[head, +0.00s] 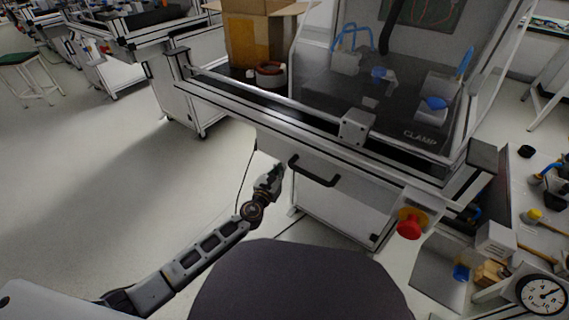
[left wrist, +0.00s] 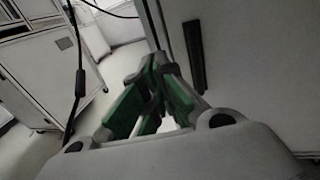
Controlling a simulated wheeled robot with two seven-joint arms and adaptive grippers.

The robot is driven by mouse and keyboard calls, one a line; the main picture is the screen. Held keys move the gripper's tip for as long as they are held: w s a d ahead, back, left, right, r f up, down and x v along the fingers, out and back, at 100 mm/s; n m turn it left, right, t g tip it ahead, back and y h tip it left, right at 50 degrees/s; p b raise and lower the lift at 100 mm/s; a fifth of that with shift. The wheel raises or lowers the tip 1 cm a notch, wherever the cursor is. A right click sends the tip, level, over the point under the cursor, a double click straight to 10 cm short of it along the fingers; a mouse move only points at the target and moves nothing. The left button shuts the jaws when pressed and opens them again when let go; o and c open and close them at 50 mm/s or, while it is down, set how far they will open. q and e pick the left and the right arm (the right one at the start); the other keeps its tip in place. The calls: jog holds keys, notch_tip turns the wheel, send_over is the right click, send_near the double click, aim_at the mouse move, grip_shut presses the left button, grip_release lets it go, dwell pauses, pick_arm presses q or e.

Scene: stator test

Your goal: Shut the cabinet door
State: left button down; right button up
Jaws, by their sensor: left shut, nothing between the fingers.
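The white cabinet door (head: 345,205) is under the clear-hooded test bench. It carries a black bar handle (head: 314,172), which also shows in the left wrist view (left wrist: 194,55). I cannot tell whether the door stands ajar or is fully shut. My left gripper (head: 275,172) is shut and empty, just left of the handle near the door's left edge. In the left wrist view its green-padded fingers (left wrist: 158,62) meet in front of the light panel, left of the handle; contact is not clear. My right gripper is not in view.
A red emergency button (head: 409,224) sticks out right of the door. The bench's front rail (head: 300,125) overhangs above. A thin dark cable (head: 247,175) hangs left of the gripper. Open floor (head: 100,170) lies to the left. A side table with parts stands right.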

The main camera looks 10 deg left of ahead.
pick_arm(q)
jog(key=a+v, duration=0.1)
jog(key=v, duration=0.5)
jog(key=shift+a+p, duration=0.15)
jog(key=shift+p, duration=0.2)
jog(key=shift+w, duration=0.1)
dwell(0.4)
